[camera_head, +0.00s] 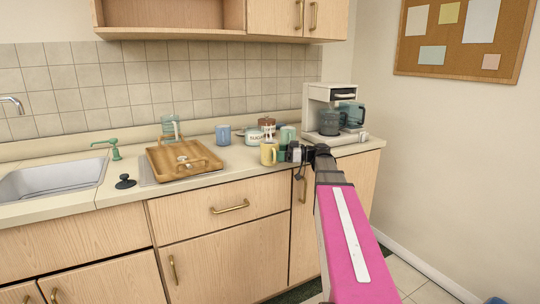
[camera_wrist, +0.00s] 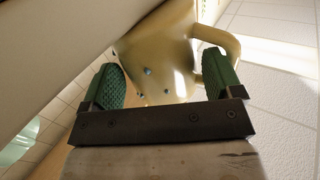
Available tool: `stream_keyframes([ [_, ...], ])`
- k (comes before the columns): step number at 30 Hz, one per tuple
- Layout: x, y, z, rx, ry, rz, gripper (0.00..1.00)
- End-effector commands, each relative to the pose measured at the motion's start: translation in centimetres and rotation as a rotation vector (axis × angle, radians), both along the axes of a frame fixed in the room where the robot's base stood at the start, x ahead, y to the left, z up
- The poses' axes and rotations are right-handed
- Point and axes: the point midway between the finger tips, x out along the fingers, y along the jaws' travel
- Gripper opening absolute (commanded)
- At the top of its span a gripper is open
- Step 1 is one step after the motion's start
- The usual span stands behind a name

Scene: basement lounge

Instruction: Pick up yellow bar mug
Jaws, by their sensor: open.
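The yellow bar mug (camera_head: 268,153) stands upright on the counter near its front edge, with its handle toward the left front in the head view. My gripper (camera_head: 285,153) is at the mug's right side. In the wrist view the yellow mug (camera_wrist: 158,55) fills the space ahead of and between the green fingers of my gripper (camera_wrist: 161,83). The fingers are apart, one on either side of the mug. The mug's handle (camera_wrist: 232,45) shows near the right finger. I cannot tell whether either finger touches the mug.
A blue mug (camera_head: 223,135), a white canister (camera_head: 256,137) and a green mug (camera_head: 288,134) stand close behind. A coffee machine (camera_head: 329,112) stands at the right. A wooden tray (camera_head: 172,164) and the sink (camera_head: 45,180) are to the left. The wall cabinet (camera_head: 180,32) hangs above.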

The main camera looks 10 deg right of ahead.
Motion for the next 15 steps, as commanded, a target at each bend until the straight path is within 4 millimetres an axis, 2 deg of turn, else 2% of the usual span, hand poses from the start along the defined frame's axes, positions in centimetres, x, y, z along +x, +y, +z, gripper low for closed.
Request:
stream_keyframes([
  [3,0.6,1.8,-0.1,0.0,0.0,0.002,0.85],
  [6,0.8,2.8,-0.1,0.0,0.0,0.001,0.85],
  [14,0.9,3.1,-0.1,0.0,0.0,-0.001,0.85],
  [15,0.9,3.1,-0.1,0.0,0.0,-0.001,0.72],
])
